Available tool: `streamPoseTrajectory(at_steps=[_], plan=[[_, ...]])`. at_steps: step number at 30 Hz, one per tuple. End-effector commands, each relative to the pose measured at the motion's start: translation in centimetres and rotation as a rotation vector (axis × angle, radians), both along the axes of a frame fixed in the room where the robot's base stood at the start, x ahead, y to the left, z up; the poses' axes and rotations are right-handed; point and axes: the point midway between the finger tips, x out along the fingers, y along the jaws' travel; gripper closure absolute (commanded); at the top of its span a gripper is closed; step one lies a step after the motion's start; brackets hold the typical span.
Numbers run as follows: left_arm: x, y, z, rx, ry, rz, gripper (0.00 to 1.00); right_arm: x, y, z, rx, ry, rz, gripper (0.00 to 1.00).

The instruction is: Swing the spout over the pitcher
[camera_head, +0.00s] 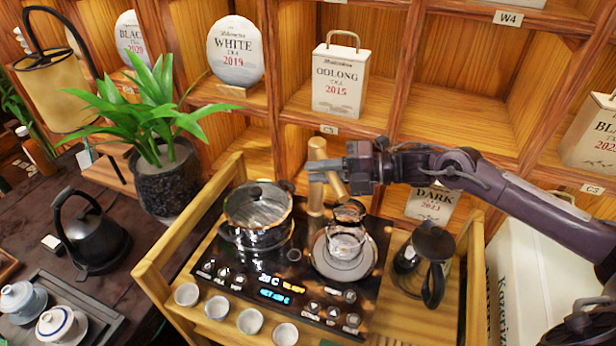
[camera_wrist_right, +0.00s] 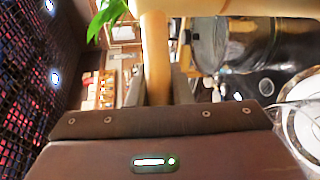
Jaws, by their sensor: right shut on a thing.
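The tan spout fixture has an upright post (camera_head: 316,197) behind the hob and a short slanting arm (camera_head: 340,190) toward the small glass vessel. My right gripper (camera_head: 325,171) reaches in from the right and is shut on the spout. In the right wrist view a tan cylinder (camera_wrist_right: 155,60) of it stands between the fingers. A small glass vessel (camera_head: 346,243) sits on a round plate (camera_head: 345,268) on the hob, below the slanting arm. A glass jug with a black handle (camera_head: 430,262) stands farther right. Which one is the pitcher is unclear. My left gripper is out of view.
A lidded glass pot (camera_head: 258,212) stands on the hob's left half. Several small cups (camera_head: 249,321) line the wooden cart's front. A plant (camera_head: 160,130) and black kettle (camera_head: 90,235) stand to the left. Shelves (camera_head: 455,85) with tea packages close off the back.

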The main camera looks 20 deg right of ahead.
Motion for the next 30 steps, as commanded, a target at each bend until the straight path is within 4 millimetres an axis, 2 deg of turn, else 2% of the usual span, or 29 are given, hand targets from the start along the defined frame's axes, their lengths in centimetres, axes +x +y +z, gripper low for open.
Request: streamPoseTrajectory(at_steps=[14,15,19,30], plan=[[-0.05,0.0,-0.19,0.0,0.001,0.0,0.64,-0.16,-0.38,-0.08,0.0,0.003,0.008,1.0],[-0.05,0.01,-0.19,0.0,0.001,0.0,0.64,-0.16,-0.38,-0.08,0.0,0.003,0.008,0.76],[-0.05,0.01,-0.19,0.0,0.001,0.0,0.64,-0.16,-0.37,-0.06,-0.001,0.002,0.008,0.59],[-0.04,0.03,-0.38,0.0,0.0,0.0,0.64,-0.34,-0.9,-0.08,-0.002,0.002,0.005,0.59]])
